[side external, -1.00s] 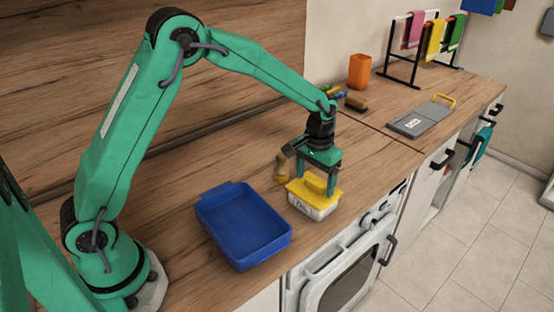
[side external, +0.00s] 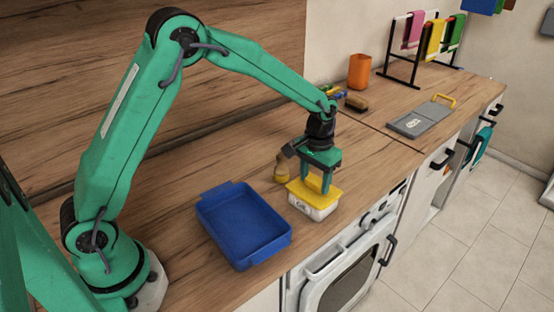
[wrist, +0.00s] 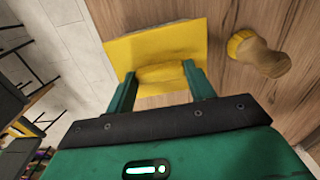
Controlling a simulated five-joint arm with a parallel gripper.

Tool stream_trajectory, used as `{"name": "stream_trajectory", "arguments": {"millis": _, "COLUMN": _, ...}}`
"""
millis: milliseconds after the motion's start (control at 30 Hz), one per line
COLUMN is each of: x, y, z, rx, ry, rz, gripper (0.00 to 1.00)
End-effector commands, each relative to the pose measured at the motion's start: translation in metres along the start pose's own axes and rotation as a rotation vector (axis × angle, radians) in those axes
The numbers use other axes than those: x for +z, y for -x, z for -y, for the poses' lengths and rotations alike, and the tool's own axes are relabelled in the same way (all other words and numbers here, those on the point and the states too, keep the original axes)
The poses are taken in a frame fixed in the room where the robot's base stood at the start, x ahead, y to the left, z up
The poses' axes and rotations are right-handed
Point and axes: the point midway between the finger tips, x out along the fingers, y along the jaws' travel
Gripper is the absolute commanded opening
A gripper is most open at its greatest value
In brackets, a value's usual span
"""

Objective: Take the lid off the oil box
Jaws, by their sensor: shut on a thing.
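The oil box (side external: 313,210) is a small white tub with a label on its front. It stands on the wooden counter, right of the blue tray. Its yellow lid (side external: 296,188) has a raised grip on top and sits on or just over the tub; I cannot tell if there is a gap. My gripper (side external: 318,184) points down and is shut on the lid's raised grip. In the wrist view the yellow lid (wrist: 152,45) shows its grip between my two green fingers (wrist: 160,72).
An empty blue tray (side external: 243,222) lies left of the box. A wooden-handled brush (side external: 282,168) stands close behind the box. The counter's front edge and the oven (side external: 345,280) are close in front. A grey board (side external: 420,120), orange cup (side external: 360,71) and towel rack (side external: 402,65) are farther right.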

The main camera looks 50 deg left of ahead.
Motion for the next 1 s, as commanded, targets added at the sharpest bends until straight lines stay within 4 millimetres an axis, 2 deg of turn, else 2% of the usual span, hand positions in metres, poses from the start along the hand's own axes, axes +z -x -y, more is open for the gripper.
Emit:
{"name": "stream_trajectory", "arguments": {"millis": 267, "x": 0.000, "y": 0.013, "z": 0.000, "rx": 0.000, "ry": 0.000, "rz": -0.002, "gripper": 0.32}}
{"name": "stream_trajectory", "arguments": {"millis": 467, "x": -0.001, "y": 0.040, "z": 0.000, "rx": 0.001, "ry": 0.000, "rz": -0.005, "gripper": 0.32}}
{"name": "stream_trajectory", "arguments": {"millis": 1000, "x": 0.060, "y": 0.094, "z": -0.066, "rx": 0.001, "ry": -0.004, "rz": -0.002, "gripper": 0.32}}
